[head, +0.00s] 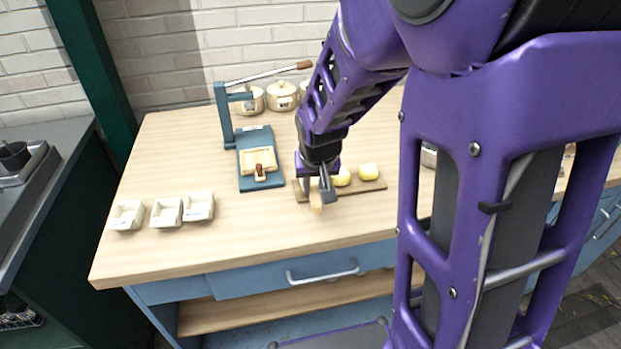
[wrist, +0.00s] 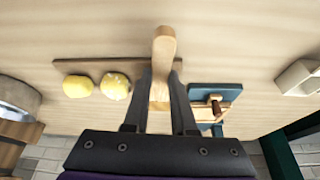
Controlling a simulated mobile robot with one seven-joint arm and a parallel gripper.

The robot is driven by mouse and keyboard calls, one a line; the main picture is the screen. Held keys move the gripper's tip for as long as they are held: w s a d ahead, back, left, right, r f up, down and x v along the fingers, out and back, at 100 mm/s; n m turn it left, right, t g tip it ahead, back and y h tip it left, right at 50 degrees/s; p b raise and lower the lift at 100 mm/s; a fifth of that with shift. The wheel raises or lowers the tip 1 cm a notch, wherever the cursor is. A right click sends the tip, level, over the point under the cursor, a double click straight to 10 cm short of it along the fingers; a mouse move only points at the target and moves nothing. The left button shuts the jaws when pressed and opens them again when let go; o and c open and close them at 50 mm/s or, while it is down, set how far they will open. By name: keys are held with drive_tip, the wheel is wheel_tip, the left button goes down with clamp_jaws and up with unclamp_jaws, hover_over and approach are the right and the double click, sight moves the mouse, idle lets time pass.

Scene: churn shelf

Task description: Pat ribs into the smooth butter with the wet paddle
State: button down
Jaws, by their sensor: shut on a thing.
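My gripper (head: 325,190) is shut on a pale wooden paddle (head: 316,203), low over the left end of a brown board (head: 376,187). The wrist view shows the paddle (wrist: 164,45) upright between the fingers (wrist: 161,78), its rounded end past the tips. Two yellow butter lumps sit on the board (wrist: 140,66), to the paddle's right in the head view: a near lump (head: 342,177) and a far lump (head: 368,172). In the wrist view one lump (wrist: 115,86) looks speckled and the other (wrist: 78,86) smoother. The paddle is apart from both. Its wetness cannot be told.
A blue lever press (head: 246,180) with a wooden mould (head: 250,160) stands left of the board. Several lidded pots (head: 283,96) stand at the back. Three white boxes (head: 166,213) sit at the left. The front of the worktop (head: 230,235) is clear.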

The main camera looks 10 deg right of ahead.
drive_tip(key=shift+r+p, duration=2.6)
drive_tip(key=shift+r, duration=0.9)
drive_tip(key=shift+f, duration=0.15)
drive_tip(key=shift+f+b, duration=2.3)
drive_tip(key=shift+f, duration=0.25)
drive_tip(key=shift+s+f+b, duration=0.1)
drive_tip(key=shift+f+b, duration=0.7)
drive_tip(key=shift+f, duration=0.15)
drive_tip(key=shift+r, duration=0.1)
drive_tip(key=shift+r+p, duration=2.6)
drive_tip(key=shift+r, duration=0.9)
